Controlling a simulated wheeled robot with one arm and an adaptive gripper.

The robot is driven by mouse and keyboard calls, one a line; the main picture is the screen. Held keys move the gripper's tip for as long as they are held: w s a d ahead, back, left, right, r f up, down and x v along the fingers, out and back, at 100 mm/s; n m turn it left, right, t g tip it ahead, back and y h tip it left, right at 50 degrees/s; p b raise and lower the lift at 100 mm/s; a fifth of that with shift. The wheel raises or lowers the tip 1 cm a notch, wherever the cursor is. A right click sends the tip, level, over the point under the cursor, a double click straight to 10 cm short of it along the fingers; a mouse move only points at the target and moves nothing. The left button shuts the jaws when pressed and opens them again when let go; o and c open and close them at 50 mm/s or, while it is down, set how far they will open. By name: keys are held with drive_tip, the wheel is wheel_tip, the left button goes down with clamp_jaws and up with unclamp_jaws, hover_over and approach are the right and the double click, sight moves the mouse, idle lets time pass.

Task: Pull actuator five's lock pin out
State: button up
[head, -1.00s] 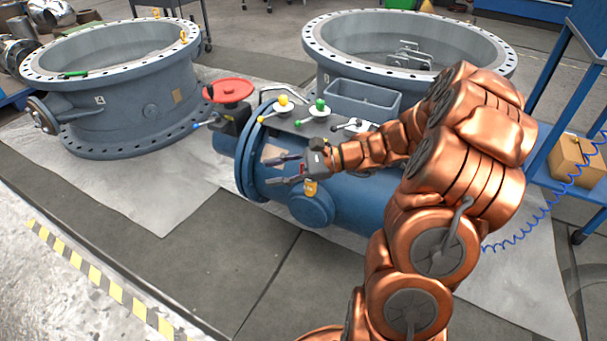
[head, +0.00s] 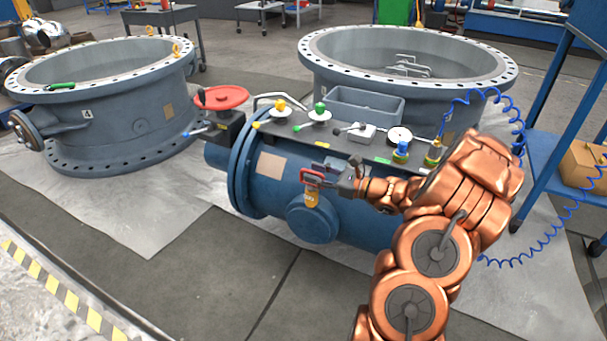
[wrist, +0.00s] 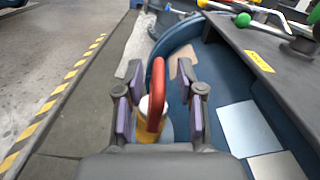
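My gripper (head: 330,176) is at the front side of the blue horizontal actuator body (head: 352,212), with its arm coming from the right. A red loop (head: 312,179) with an orange labelled body (head: 311,197) below it is at the fingertips; it looks like the lock pin. In the wrist view the red loop (wrist: 157,80) stands between the two purple-padded fingers (wrist: 160,115), with gaps on both sides. The fingers are open around it, not clamped. The orange and white body (wrist: 147,128) is partly hidden behind the loop. No number five is readable.
A dark top plate (head: 335,143) carries a yellow knob (head: 279,105), a green knob (head: 320,108) and several fittings. A red handwheel (head: 221,97) is at the left end. A grey bin (head: 365,103) stands behind. A blue coiled hose (head: 530,235) hangs right. Floor in front is clear.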

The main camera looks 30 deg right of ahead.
sight(303, 170)
drive_tip(key=shift+b+x, duration=0.45)
drive_tip(key=shift+x, duration=1.45)
clamp_jaws()
